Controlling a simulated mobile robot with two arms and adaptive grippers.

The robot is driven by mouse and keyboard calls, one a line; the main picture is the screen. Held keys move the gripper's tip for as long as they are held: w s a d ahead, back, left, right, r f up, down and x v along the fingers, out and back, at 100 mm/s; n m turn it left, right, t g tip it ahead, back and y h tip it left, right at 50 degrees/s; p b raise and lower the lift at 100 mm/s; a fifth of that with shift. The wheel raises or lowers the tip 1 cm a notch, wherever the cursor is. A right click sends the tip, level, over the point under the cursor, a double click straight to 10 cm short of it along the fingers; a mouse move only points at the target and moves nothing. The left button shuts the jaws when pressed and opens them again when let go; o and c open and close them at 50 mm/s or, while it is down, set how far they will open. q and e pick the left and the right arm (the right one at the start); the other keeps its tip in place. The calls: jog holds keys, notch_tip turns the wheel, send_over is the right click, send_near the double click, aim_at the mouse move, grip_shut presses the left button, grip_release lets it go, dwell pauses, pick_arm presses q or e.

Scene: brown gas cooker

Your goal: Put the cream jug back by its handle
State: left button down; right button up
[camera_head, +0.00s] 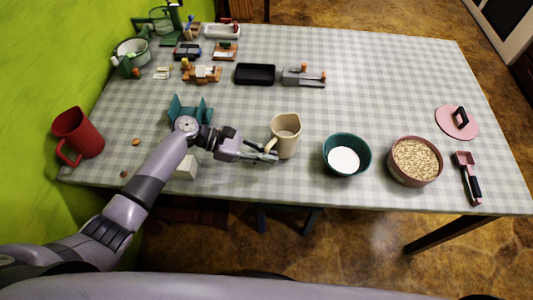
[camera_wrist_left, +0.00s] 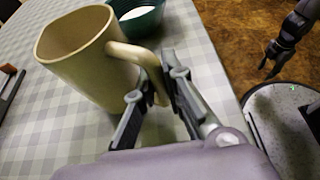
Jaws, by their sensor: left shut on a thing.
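The cream jug (camera_head: 287,140) is near the middle of the table's front part, mouth up and roughly upright. In the left wrist view the jug (camera_wrist_left: 88,60) fills the upper left, its handle (camera_wrist_left: 139,55) reaching toward my fingers. My left gripper (camera_head: 273,157) is shut on the handle; its fingers also show in the left wrist view (camera_wrist_left: 157,92). I cannot tell whether the jug's base touches the table. My right gripper (camera_wrist_left: 272,66) shows small at the upper right of the left wrist view, away from the jug; its jaw state is unclear.
A teal bowl of white contents (camera_head: 345,160) stands close right of the jug, then a pink bowl of oats (camera_head: 415,162). A teal stand (camera_head: 190,110) and white block (camera_head: 187,168) are near my left arm. A red mug (camera_head: 80,132) is far left.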

pick_arm(q)
jog(key=shift+f+b, duration=0.35)
jog(key=shift+f, duration=0.35)
dwell(0.4)
jog(key=c, duration=1.6)
grip_release()
jog(key=shift+c, duration=0.2)
jog(key=shift+o, duration=0.3)
jog(key=shift+f, duration=0.1)
jog(key=shift+p+v, duration=0.45)
jog(key=shift+v, duration=0.3)
jog(key=shift+p+v, duration=1.25)
jog(key=shift+v, duration=2.05)
